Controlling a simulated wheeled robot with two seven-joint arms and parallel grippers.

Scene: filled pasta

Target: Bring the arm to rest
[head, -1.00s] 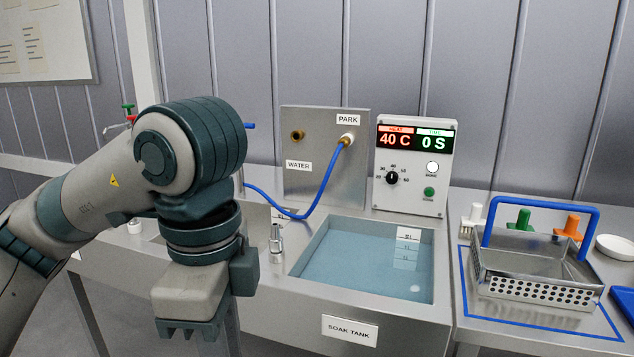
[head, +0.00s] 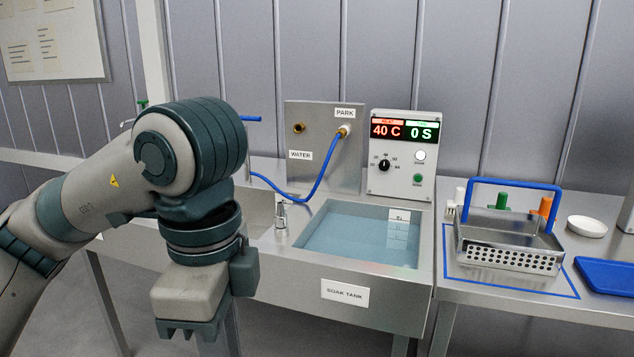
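My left arm comes in from the left and bends down in front of the sink unit. Its gripper (head: 190,328) hangs at the lower left, pointing down, in front of the counter's front edge. It touches nothing that I can see. The fingers are seen from behind and partly cut by the wrist, so their opening does not show. My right arm and gripper are not in view.
The soak tank (head: 312,262) holds water. A control box (head: 400,185) reads 40 C and 0 S. A blue hose (head: 322,185) runs to the PARK port. A perforated metal basket (head: 510,258) with a blue handle stands on the right counter, near a blue tray (head: 610,276) and white dish (head: 587,226).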

